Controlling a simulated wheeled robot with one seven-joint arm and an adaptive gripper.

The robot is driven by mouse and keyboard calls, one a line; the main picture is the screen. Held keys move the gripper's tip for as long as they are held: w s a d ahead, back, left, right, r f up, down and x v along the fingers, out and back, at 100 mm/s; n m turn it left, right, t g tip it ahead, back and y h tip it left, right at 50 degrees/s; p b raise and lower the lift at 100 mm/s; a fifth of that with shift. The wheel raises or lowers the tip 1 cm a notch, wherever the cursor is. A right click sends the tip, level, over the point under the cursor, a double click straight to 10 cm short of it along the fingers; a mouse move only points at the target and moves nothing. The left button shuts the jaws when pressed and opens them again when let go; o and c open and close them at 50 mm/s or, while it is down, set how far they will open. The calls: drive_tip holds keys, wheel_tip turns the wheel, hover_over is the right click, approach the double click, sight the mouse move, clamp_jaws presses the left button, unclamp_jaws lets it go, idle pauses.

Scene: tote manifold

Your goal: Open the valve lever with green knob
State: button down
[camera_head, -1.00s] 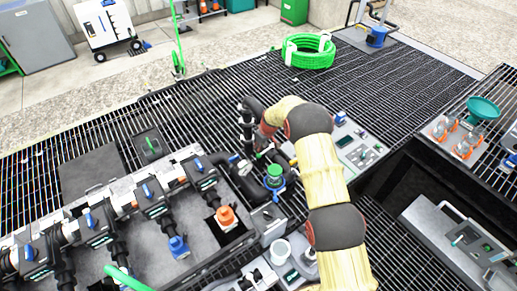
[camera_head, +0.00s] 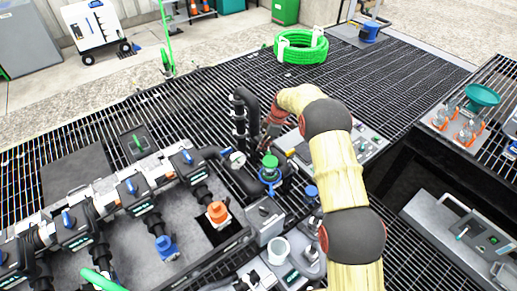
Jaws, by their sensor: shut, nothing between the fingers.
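A green knob or cap (camera_head: 270,161) stands on the black pipework near the picture's middle, above a blue collar (camera_head: 270,178). The lever with the green knob cannot be made out clearly. A small green handle (camera_head: 137,141) also shows on a dark plate farther left. My gripper (camera_head: 265,147) is shut and empty, pointing down just behind the green cap, beside the black vertical pipes. Its fingertips are small and partly hidden, so contact with any lever cannot be told.
A black pipe riser (camera_head: 239,120) and a round gauge (camera_head: 237,160) stand close left of my gripper. Blue-handled valves (camera_head: 130,187) line the manifold. An orange cap (camera_head: 217,212) is nearer. A grey control panel (camera_head: 368,143) lies right of my arm. Open grating (camera_head: 390,70) extends behind.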

drive_tip(key=d+n, duration=0.1)
drive_tip(key=d+n+g, duration=0.1)
drive_tip(key=shift+s+n+b, duration=0.2)
drive_tip(key=shift+n+b, duration=0.1)
drive_tip(key=shift+n, duration=0.1)
drive_tip(key=d+n, duration=0.2)
drive_tip(key=shift+d+n+g, duration=0.15)
drive_tip(key=shift+n+g, duration=0.15)
drive_tip(key=shift+w+d, duration=0.1)
drive_tip(key=s+a, duration=0.2)
drive_tip(key=a, duration=0.2)
drive_tip(key=p+v, duration=0.2)
drive_tip(key=v, duration=0.7)
drive_tip(key=shift+d, duration=0.2)
drive_tip(key=shift+w+r, duration=0.15)
drive_tip(key=shift+r, duration=0.1)
